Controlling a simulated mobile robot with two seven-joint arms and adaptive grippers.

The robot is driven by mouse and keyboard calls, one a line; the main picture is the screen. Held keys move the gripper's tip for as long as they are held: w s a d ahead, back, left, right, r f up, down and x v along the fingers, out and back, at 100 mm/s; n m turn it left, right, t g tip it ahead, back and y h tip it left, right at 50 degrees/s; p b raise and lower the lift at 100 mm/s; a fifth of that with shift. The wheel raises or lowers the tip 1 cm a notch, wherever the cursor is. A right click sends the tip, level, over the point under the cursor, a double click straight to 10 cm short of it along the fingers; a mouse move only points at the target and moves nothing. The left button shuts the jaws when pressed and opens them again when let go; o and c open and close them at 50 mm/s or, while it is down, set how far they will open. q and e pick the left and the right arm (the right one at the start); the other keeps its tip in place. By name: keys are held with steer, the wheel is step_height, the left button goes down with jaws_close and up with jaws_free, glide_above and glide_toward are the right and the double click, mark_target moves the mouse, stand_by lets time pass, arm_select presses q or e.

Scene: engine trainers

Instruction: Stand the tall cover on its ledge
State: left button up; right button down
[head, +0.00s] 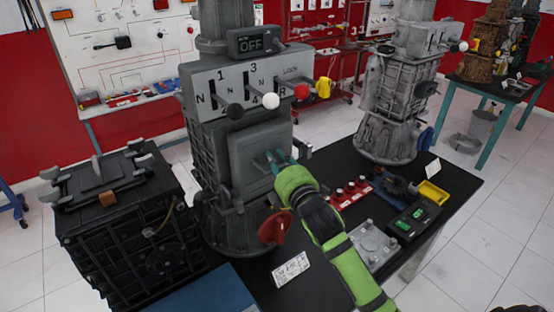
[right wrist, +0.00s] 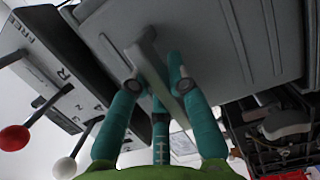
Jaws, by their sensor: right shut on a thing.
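The tall cover (head: 255,160) is a grey upright panel on the front of the near grey engine trainer, below its lever plate. In the right wrist view the cover (right wrist: 205,40) fills the upper middle, with a bar handle (right wrist: 148,52) standing out from it. My right gripper (head: 277,160) reaches in from the lower right, its teal fingers shut on that handle. The right wrist view shows the fingers (right wrist: 155,95) on both sides of the handle. I cannot make out the ledge or whether the cover's lower edge rests on it. My left gripper is not in view.
The lever plate (head: 220,80) with black, white, red and yellow knobs juts out just above my gripper. A black ribbed case (head: 120,230) stands left. A red handle (head: 274,228), a label card (head: 291,269) and small parts crowd the dark table. A second trainer (head: 395,95) stands behind.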

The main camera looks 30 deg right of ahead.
steer(key=shift+r, duration=0.25)
steer(key=c, duration=1.1)
jaws_free()
steer(key=shift+s+f, duration=0.15)
steer(key=shift+f, duration=0.2)
steer(key=s+a, duration=0.1)
steer(key=s, duration=1.1)
steer(key=shift+r, duration=0.2)
